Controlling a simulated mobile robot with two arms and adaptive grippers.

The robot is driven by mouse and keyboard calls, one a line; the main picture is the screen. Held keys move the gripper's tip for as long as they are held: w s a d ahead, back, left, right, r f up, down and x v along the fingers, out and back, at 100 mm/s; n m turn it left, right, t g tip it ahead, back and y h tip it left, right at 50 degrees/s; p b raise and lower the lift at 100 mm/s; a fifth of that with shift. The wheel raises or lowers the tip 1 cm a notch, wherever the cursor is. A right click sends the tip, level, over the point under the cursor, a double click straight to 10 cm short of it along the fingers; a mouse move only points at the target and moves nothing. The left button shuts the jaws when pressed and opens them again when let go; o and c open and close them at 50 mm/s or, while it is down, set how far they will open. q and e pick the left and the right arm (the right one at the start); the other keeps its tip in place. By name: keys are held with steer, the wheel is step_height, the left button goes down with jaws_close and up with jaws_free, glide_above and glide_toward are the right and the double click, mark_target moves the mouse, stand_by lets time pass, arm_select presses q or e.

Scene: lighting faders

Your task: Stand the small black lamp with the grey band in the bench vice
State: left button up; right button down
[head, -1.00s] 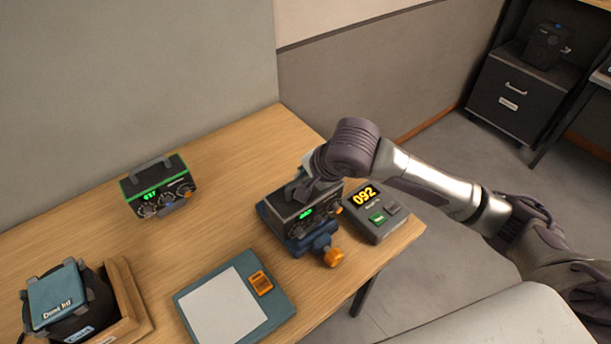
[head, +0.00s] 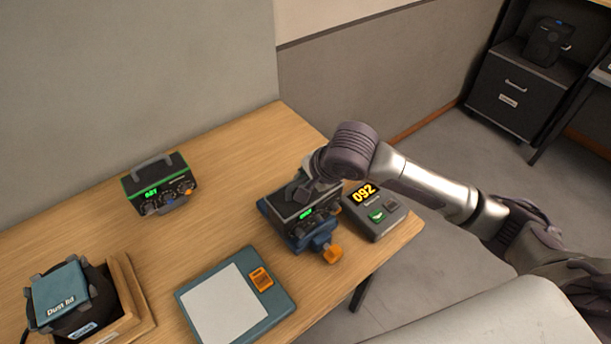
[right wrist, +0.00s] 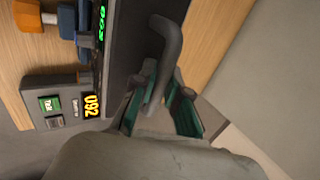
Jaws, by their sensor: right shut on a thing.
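The small black lamp (head: 286,207) has a dark grey edge and a green lit readout. It sits upright at the blue bench vice (head: 318,240) with the orange knob (head: 332,254); whether its base is fully between the jaws is hidden. My right gripper (head: 303,190) is shut on the lamp's top handle. In the right wrist view the gripper (right wrist: 160,105) has its fingers on either side of the dark handle (right wrist: 170,50), above the lamp body (right wrist: 130,45). My left gripper is not in view.
A similar lamp with a green band (head: 158,185) stands at the back left. A grey box reading 092 (head: 375,212) stands right beside the vice. A teal pad (head: 280,305) lies in front. A wooden crate (head: 125,285) holds a black item with a teal lid (head: 60,290).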

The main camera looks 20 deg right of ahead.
steer(key=shift+w, duration=0.1)
stand_by(0.3)
steer(key=c, duration=1.1)
jaws_free()
steer(key=shift+c, duration=0.2)
steer(key=shift+o, duration=0.5)
steer(key=shift+s+f, duration=0.25)
steer(key=shift+f, duration=0.1)
steer(key=o, duration=1)
steer(key=shift+o, duration=0.2)
steer(key=shift+r, duration=0.1)
step_height(320, 180, up, 6)
steer(key=p, duration=0.7)
steer(key=shift+r+p, duration=0.85)
steer(key=shift+r, duration=0.2)
